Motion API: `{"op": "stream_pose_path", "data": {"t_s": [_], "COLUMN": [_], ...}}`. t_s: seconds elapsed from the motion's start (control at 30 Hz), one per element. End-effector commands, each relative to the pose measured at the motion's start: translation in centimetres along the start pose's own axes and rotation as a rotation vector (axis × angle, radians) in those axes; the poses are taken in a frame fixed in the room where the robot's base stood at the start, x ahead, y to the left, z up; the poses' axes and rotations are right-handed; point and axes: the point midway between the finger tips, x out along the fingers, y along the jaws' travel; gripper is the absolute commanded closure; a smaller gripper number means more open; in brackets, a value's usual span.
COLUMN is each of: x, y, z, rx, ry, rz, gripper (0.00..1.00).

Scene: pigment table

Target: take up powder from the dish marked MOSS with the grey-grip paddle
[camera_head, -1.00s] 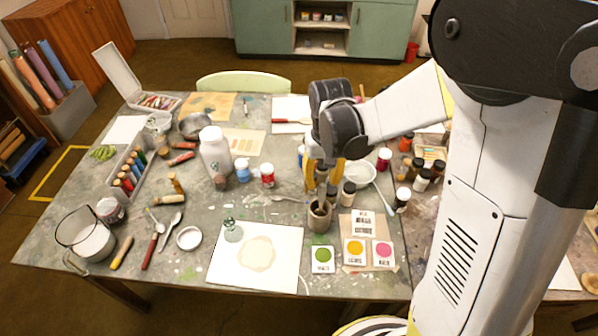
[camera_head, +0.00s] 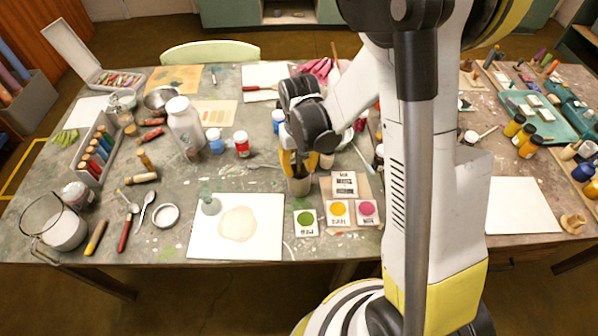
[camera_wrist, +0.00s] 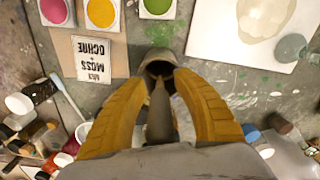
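A green powder square (camera_head: 305,218) lies at the table's front, beside a yellow one (camera_head: 339,212) and a pink one (camera_head: 367,209); their labels are too small to read surely. The green one also shows at the top of the wrist view (camera_wrist: 157,6). A pot (camera_head: 299,187) stands just behind them. My gripper (camera_head: 295,168) points down over the pot. In the wrist view, its yellow fingers (camera_wrist: 161,80) stand apart on both sides of a grey grip (camera_wrist: 160,112), which rises from the pot. The tool's lower end is hidden in the pot.
A card reading "MIX MOSS + OCHRE" (camera_wrist: 92,58) lies behind the squares. White paper (camera_head: 262,243) with a glass stopper-like piece (camera_head: 210,204) lies left.

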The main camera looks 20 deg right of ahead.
Motion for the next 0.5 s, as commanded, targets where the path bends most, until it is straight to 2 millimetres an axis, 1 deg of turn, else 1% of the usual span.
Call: {"op": "stream_pose_path", "data": {"t_s": [0.03, 0.07, 0.1, 0.13, 0.17, 0.5], "x": [-0.06, -0.06, -0.07, -0.07, -0.07, -0.08], "y": [0.00, 0.00, 0.00, 0.00, 0.00, 0.00], "z": [0.00, 0.00, 0.00, 0.00, 0.00, -0.01], "rx": [0.000, 0.000, 0.000, 0.000, 0.000, 0.000], "ry": [0.000, 0.000, 0.000, 0.000, 0.000, 0.000], "rz": [0.000, 0.000, 0.000, 0.000, 0.000, 0.000], "gripper": [0.66, 0.75, 0.87, 0.96, 1.00, 1.00]}}
